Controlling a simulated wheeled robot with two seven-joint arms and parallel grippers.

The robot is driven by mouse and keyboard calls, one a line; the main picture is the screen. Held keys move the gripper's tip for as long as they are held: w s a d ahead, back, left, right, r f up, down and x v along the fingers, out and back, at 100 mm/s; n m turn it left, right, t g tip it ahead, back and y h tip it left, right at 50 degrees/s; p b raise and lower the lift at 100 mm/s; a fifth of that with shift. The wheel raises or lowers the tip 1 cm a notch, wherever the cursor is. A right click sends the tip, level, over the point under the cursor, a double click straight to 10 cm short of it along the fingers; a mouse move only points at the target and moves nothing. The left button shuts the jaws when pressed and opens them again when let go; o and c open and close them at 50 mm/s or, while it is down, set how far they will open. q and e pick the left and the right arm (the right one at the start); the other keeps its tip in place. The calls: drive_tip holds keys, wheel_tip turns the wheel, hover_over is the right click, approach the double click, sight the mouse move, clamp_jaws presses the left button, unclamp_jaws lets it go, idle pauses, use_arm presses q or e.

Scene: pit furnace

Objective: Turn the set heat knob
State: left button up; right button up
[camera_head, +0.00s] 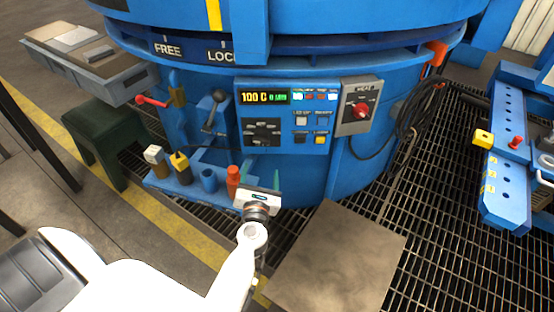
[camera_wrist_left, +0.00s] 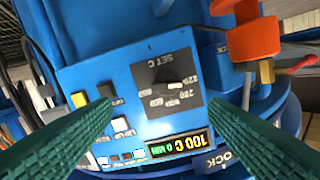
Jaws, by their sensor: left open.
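The set heat knob (camera_head: 263,131) is a dark knob on a black plate on the blue control panel (camera_head: 291,151) in the head view. The plate is marked SET C in the wrist view, where the knob (camera_wrist_left: 176,86) appears upside down, its pointer among printed numbers. The panel display (camera_head: 264,97) reads 100 C. My left gripper (camera_head: 262,173) is below the panel in the head view. In the wrist view its two green fingers (camera_wrist_left: 158,104) are spread wide, with the knob plate beyond the space between them. Nothing is held. My right gripper is not visible.
A grey box with a red knob (camera_head: 361,110) is right of the panel. A black lever (camera_head: 213,112) and a red-handled lever (camera_head: 153,101) are left of it. A small blue shelf (camera_head: 200,190) carries several posts, including an orange-red one (camera_head: 233,180), close to my left gripper.

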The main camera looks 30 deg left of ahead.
use_arm(q)
drive_tip(key=n, duration=0.1)
approach(261, 141)
drive_tip(key=x, duration=0.3)
drive_tip(key=shift+n+y, duration=0.4)
drive_tip(key=x, duration=0.5)
drive_tip(key=shift+w+f+b, duration=0.15)
drive_tip(key=shift+w+b, duration=0.15)
drive_tip(key=shift+w, duration=0.05)
drive_tip(key=shift+w+a, duration=0.2)
drive_tip(key=shift+w, duration=0.2)
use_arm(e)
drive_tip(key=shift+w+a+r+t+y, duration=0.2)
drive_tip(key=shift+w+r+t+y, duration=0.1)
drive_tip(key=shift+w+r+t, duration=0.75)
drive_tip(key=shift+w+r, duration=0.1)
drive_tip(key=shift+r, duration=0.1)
